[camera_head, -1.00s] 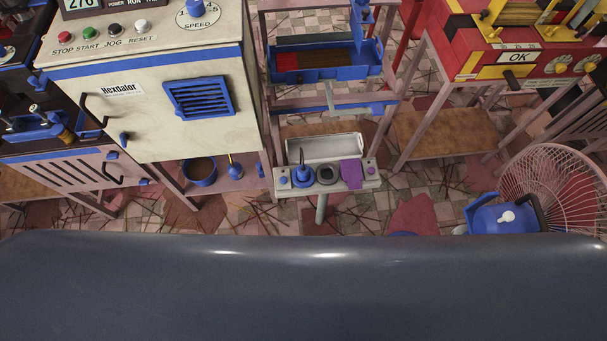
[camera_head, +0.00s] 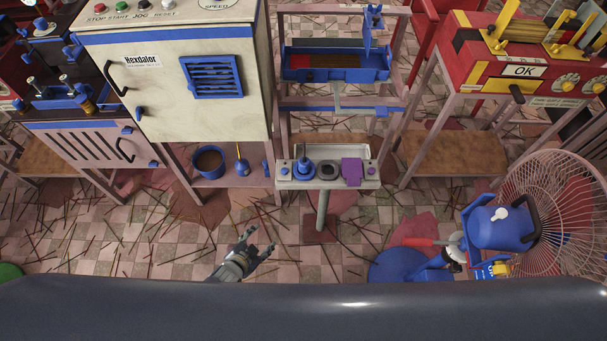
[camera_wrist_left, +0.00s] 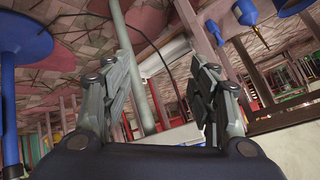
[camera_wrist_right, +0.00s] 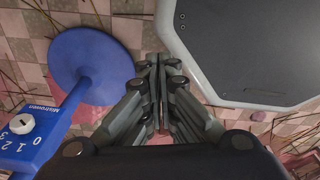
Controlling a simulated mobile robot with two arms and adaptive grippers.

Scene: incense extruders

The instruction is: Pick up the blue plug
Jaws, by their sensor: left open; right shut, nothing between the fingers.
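A small tray stand (camera_head: 355,184) on a thin post holds a blue piece with a dark spike (camera_head: 302,170), which may be the blue plug; I cannot be sure. A dark ring (camera_head: 327,171) and a purple cloth (camera_head: 351,170) are beside it. My left gripper (camera_head: 262,241) is open and empty, in front of the stand and to its left, apart from it. In the left wrist view its spread fingers (camera_wrist_left: 158,75) frame the post (camera_wrist_left: 132,65). My right gripper (camera_wrist_right: 156,60) is shut and empty in the right wrist view, and not visible in the head view.
A wire fan (camera_head: 570,205) is at right. Sticks litter the open floor.

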